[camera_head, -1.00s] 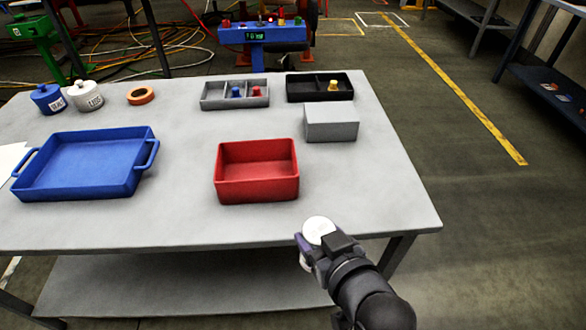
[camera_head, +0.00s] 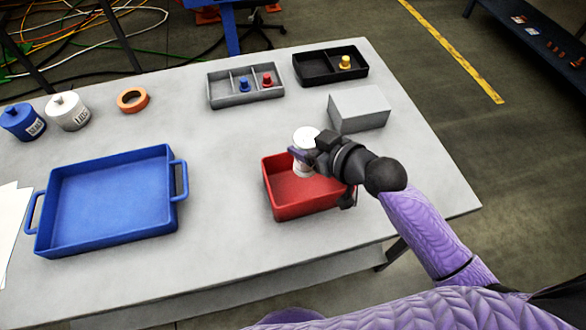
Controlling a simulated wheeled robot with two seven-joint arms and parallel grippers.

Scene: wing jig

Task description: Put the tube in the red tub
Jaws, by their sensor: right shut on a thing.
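The red tub (camera_head: 283,205) stands near the front edge of the table, right of the blue tray. My right gripper (camera_head: 302,157) is over the tub's back right part, its arm coming in from the right. It is shut on the tube (camera_head: 305,138), which is white with a round white top and stands about upright. The tube's lower end is at the tub's opening; I cannot tell whether it touches the floor of the tub. My gripper and wrist hide the tub's right side. My left gripper is not in view.
A blue tray (camera_head: 60,240) with handles stands left of the tub. A grey box (camera_head: 360,108) is just behind my wrist. A grey divided bin (camera_head: 230,98), a black bin (camera_head: 310,70), an orange ring (camera_head: 132,99), a blue pot (camera_head: 20,122) and a white pot (camera_head: 67,111) stand farther back.

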